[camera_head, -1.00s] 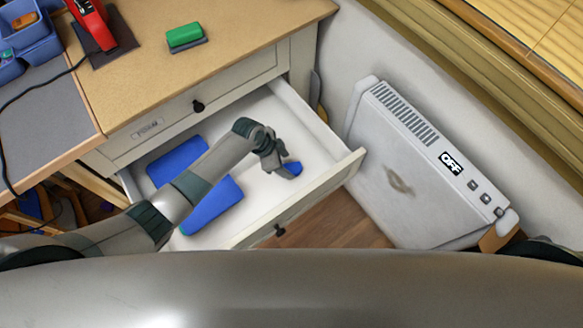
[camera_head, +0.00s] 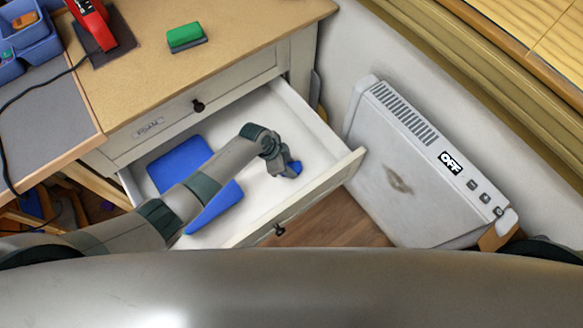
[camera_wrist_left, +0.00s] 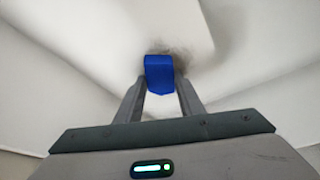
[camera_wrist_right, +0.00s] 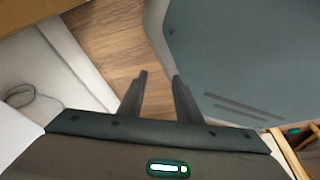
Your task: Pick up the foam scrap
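The foam scrap is a small blue block (camera_head: 297,167) on the right part of the white open drawer (camera_head: 309,150). My left gripper (camera_head: 292,170) is down in the drawer at the scrap and partly covers it. In the left wrist view the scrap (camera_wrist_left: 159,73) sits between the two fingertips of my left gripper (camera_wrist_left: 160,82), with a finger close along each side. The fingers look apart at about the scrap's width; firm contact is not clear. My right gripper (camera_wrist_right: 160,75) is open and empty, above the floor.
Blue foam sheets (camera_head: 180,165) lie in the drawer's left part, under my left arm. A green-topped block (camera_head: 185,36) and a red tool (camera_head: 92,22) are on the desktop (camera_head: 150,70). A white heater panel (camera_head: 410,165) stands right of the drawer.

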